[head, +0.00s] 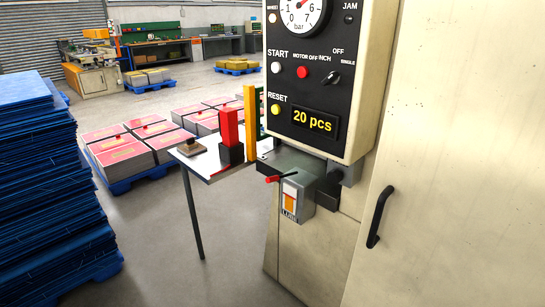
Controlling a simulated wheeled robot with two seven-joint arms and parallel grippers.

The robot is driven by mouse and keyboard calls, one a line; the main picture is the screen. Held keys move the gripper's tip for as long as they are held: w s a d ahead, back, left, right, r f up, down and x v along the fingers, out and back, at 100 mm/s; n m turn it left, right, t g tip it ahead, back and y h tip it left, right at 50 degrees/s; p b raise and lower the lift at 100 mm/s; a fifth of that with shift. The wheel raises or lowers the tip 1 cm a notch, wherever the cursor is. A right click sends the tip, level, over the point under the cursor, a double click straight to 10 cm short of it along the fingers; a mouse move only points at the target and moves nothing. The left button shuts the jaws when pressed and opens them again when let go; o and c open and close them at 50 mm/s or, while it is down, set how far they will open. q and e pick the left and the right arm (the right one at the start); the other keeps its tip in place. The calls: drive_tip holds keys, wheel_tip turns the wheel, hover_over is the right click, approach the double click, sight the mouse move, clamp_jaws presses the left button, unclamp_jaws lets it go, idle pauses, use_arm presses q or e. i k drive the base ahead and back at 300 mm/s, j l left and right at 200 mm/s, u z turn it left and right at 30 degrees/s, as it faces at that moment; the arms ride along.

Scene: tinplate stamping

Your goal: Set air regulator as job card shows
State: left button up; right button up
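A round white pressure gauge (301,14) marked "bar" sits at the top of the black control panel (300,92); its upper part is cut off by the picture edge. The digits 0, 1, 6 and 7 show on it, but I cannot read the needle surely. No regulator knob is clearly seen, and no job card is legible. Neither of my grippers is in view.
The panel has START (276,67), red (303,72) and RESET (276,109) buttons, a selector (333,78) and a "20 pcs" display (313,121). Below hangs a grey LUBE box (299,192) with a red lever (273,179). A small table (205,163) and blue stack (45,180) stand left.

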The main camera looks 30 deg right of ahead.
sight(335, 176)
drive_tip(key=i+j+z, duration=0.15)
drive_tip(key=i, duration=0.3)
drive_tip(key=i+z, duration=0.15)
drive_tip(key=i, duration=0.25)
drive_tip(key=i+j+z, duration=0.15)
drive_tip(key=i, duration=0.25)
drive_tip(key=j, duration=0.1)
